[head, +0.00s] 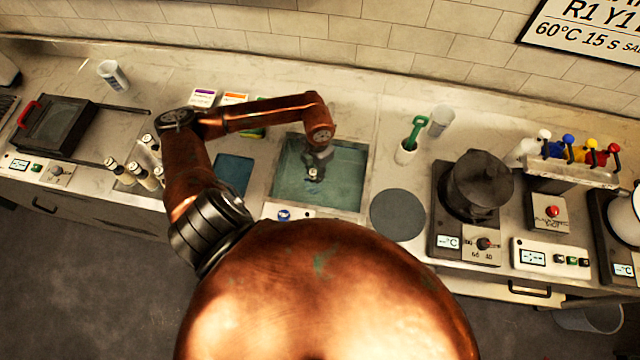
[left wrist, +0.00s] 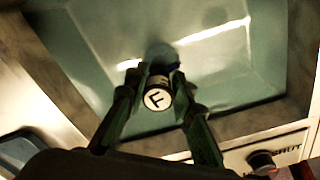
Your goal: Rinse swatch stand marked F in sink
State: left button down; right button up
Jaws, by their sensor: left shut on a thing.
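My left gripper (head: 314,172) is over the sink (head: 345,190), a square teal basin set in the counter. In the left wrist view my left gripper (left wrist: 158,98) is shut on the swatch stand marked F (left wrist: 157,99), whose round white top with a black F faces the camera. Something small and blue shows beside the stand, lower down. The sink (left wrist: 100,60) lies behind and below the stand. I cannot tell whether the stand touches the water or the basin floor. My right gripper is not in view.
A white cup with a green tool (head: 406,152) and a hotplate with a dark pot (head: 478,185) stand at the right.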

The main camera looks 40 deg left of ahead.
pick_arm(q)
jog(key=shift+w+d+b, duration=0.2)
jog(key=shift+w+d, duration=0.2)
jog(key=shift+d, duration=0.25)
jog(key=shift+w+d+b, duration=0.15)
jog(key=shift+w+d, duration=0.2)
jog(key=shift+d, duration=0.35)
jog(key=shift+w+d+b, duration=0.2)
jog(key=shift+w+d, duration=0.2)
jog(key=shift+d, duration=0.25)
jog(key=shift+s+a, duration=0.4)
jog(key=shift+a, duration=0.25)
jog(key=shift+s+a, duration=0.35)
jog(key=shift+a, duration=0.35)
jog(key=shift+s+a, duration=0.4)
jog(key=shift+a, duration=0.25)
jog(key=shift+w+d, duration=0.1)
jog(key=shift+d, duration=0.05)
jog(key=w+d, duration=0.1)
jog(key=d, duration=0.1)
jog(key=w+d+b, duration=0.1)
jog(key=shift+d, duration=0.35)
